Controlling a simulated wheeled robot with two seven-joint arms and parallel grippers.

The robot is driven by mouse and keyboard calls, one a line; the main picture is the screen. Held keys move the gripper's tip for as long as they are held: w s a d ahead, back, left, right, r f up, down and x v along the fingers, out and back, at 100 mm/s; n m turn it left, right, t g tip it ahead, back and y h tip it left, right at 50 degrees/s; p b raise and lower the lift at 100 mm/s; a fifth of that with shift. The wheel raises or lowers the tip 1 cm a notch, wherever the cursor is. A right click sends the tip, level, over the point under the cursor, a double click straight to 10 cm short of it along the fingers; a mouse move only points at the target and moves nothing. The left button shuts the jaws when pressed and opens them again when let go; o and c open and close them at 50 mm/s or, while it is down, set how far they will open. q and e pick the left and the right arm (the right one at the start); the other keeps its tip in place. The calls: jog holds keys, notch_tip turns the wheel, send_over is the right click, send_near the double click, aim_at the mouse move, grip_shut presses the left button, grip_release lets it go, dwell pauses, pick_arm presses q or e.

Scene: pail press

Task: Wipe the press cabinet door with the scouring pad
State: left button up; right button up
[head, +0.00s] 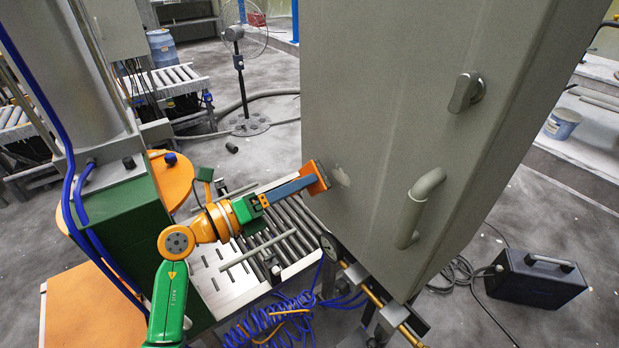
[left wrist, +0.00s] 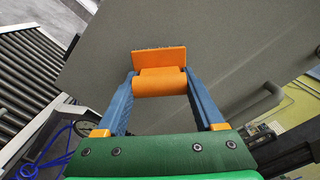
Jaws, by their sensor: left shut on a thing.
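The press cabinet door (head: 385,110) is a large grey-green panel with a latch knob (head: 466,92) and a curved handle (head: 418,205). A pale smudge (head: 340,176) shows on its lower left part. My left gripper (head: 312,182) is shut on the orange scouring pad (head: 319,176), just left of the smudge. In the left wrist view the blue fingers clamp the sides of the pad's orange grip (left wrist: 160,82), and its flat plate (left wrist: 159,56) faces the door. The pad is at or very near the door surface; I cannot tell if it touches. My right gripper is not in view.
A roller conveyor (head: 285,232) lies below my left arm, with coiled blue hoses (head: 270,322) beneath. A pressure gauge (head: 330,247) and brass piping sit under the cabinet's lower edge. A dark case (head: 535,278) stands on the floor at right. A fan (head: 240,80) stands behind.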

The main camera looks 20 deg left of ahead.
aim_at(312, 196)
pick_arm(q)
jog(key=shift+v, duration=0.95)
jog(key=v, duration=0.3)
jog(key=shift+w, duration=0.1)
jog(key=p+x, duration=0.1)
jog(key=x, duration=0.5)
jog(key=shift+r, duration=0.1)
jog(key=shift+w+d, duration=0.25)
jog(key=shift+p+x, duration=0.35)
jog(key=shift+x, duration=0.65)
jog(key=shift+s, duration=0.1)
